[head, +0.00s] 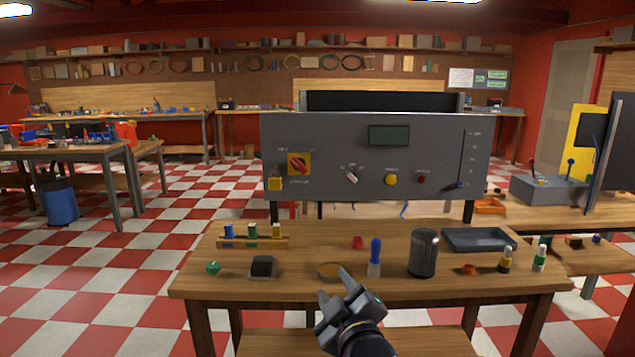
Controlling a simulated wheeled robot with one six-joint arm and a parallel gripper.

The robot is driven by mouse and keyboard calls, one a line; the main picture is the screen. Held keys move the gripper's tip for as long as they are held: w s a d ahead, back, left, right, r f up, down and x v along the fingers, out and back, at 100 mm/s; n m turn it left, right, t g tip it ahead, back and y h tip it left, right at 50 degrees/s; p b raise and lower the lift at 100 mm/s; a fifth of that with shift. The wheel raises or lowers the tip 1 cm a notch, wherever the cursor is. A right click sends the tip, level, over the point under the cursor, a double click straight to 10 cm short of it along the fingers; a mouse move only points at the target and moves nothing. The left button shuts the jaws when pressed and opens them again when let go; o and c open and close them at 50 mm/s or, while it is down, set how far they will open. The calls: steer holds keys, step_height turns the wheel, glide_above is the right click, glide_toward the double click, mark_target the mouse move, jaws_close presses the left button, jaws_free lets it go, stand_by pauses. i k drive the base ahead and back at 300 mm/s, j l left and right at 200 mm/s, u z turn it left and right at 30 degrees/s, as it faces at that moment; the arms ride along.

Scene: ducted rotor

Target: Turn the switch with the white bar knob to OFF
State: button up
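The switch with the white bar knob (351,177) is on the grey control panel (330,145), left of the panel's middle. The bar is tilted, its upper end to the left and its lower end to the right. Small labels lie around it, too small to read. My gripper (334,286) is low in the view, over the front of the wooden table and well below and apart from the knob. Its two fingers are spread with nothing seen between them.
The panel also bears a red rotary switch on yellow (299,164), a yellow button (391,180), a small red button (421,180), a display (389,136) and a slider (460,184).

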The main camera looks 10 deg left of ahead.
mark_target(351, 177)
steer(key=i+j+u, duration=0.2)
steer(key=i, duration=0.3)
steer(key=i+u, duration=0.2)
steer(key=i, duration=0.3)
steer(key=i+z, duration=0.4)
steer(key=i+j+z, duration=0.2)
steer(key=z, duration=0.25)
